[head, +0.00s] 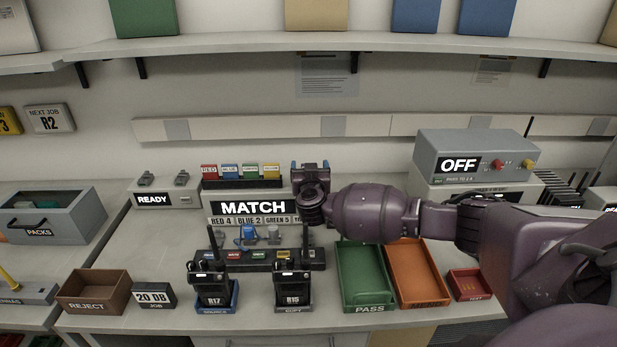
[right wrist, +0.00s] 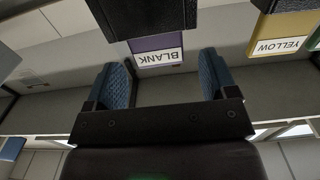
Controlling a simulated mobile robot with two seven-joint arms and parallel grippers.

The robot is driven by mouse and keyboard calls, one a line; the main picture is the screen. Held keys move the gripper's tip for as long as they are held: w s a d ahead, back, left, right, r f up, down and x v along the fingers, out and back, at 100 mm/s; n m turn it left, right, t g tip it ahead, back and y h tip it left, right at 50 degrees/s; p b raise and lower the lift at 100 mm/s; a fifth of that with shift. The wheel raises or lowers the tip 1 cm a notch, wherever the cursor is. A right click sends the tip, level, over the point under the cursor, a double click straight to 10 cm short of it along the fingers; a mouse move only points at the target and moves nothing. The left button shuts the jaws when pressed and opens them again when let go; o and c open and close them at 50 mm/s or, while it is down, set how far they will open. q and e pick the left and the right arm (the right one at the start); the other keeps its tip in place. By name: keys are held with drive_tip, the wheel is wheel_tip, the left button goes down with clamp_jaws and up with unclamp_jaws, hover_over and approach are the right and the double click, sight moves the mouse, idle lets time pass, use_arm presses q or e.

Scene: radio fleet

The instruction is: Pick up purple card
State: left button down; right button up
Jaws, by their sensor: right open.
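The purple card (right wrist: 155,44) shows in the right wrist view, with a white label reading BLANK upside down. Its purple part borders a dark block at the top of that view. My right gripper (right wrist: 162,78) is open, with one blue-padded finger to each side of the card's label and neither seen touching it. In the head view my right gripper (head: 310,168) is at the right end of the card rack, above the MATCH sign (head: 252,207), and hides the purple card there. My left gripper is not in view.
Red, blue, green and yellow cards (head: 271,171) stand in the rack left of the gripper. The yellow card (right wrist: 280,35) is also close by in the wrist view. Radios (head: 211,284), a green PASS tray (head: 366,272) and an OFF box (head: 470,152) stand around. A shelf (head: 300,45) runs above.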

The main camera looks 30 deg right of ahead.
drive_tip(key=shift+x, duration=1)
drive_tip(key=shift+w, duration=0.15)
drive_tip(key=c, duration=1)
